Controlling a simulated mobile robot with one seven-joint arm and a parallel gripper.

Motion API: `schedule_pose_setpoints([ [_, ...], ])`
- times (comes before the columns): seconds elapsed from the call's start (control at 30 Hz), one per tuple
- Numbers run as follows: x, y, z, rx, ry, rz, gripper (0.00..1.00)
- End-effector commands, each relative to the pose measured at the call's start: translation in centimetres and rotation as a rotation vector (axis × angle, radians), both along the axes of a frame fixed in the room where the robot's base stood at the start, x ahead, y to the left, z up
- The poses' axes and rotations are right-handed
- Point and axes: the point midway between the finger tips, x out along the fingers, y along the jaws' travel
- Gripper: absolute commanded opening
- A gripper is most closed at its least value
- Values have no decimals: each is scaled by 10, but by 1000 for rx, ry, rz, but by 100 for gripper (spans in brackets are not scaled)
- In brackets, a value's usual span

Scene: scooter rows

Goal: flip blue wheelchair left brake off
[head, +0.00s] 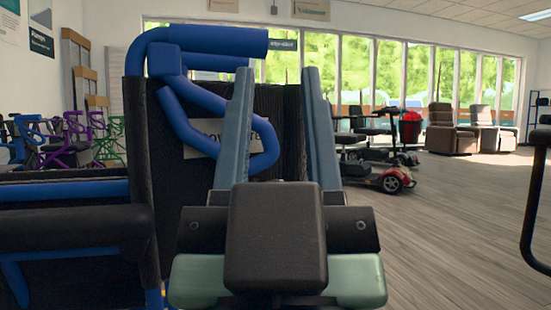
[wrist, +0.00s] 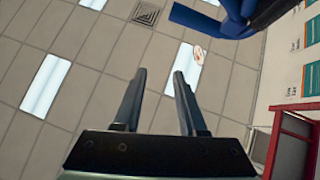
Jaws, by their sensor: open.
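The blue wheelchair (head: 215,40) fills the left and centre of the head view, close in front of me. It has thick blue tubes, black fabric panels and a partly covered pale label. I cannot pick out its left brake lever. My gripper (head: 278,70) is in the middle of the head view, fingers pointing up, open with a clear gap. It overlaps the wheelchair's black panel in the picture; nothing shows between the fingers. The wrist view looks up at the ceiling past my open gripper (wrist: 160,73), with a blue tube (wrist: 205,20) at the top right.
Purple, blue and green walkers (head: 95,140) stand at the far left. A black curved rail (head: 530,210) is at the right edge. The wood floor (head: 450,225) at right is clear.

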Motion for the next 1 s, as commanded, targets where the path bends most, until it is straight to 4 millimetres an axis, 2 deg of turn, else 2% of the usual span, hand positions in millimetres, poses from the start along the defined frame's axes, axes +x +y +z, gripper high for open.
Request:
schedule_pose_setpoints([
  [0.03, 2, -1, 1, -7, 5, -12, 30],
  [0.2, 19, -10, 4, -91, 46, -138, 0],
  [0.37, 43, -24, -1, -263, 119, -359, 0],
  [0.6, 66, -40, -23, -593, 232, -673, 0],
  [0.8, 74, -43, -47, -906, 314, -877, 0],
  [1.0, 70, -35, -74, -1242, 366, -1019, 0],
])
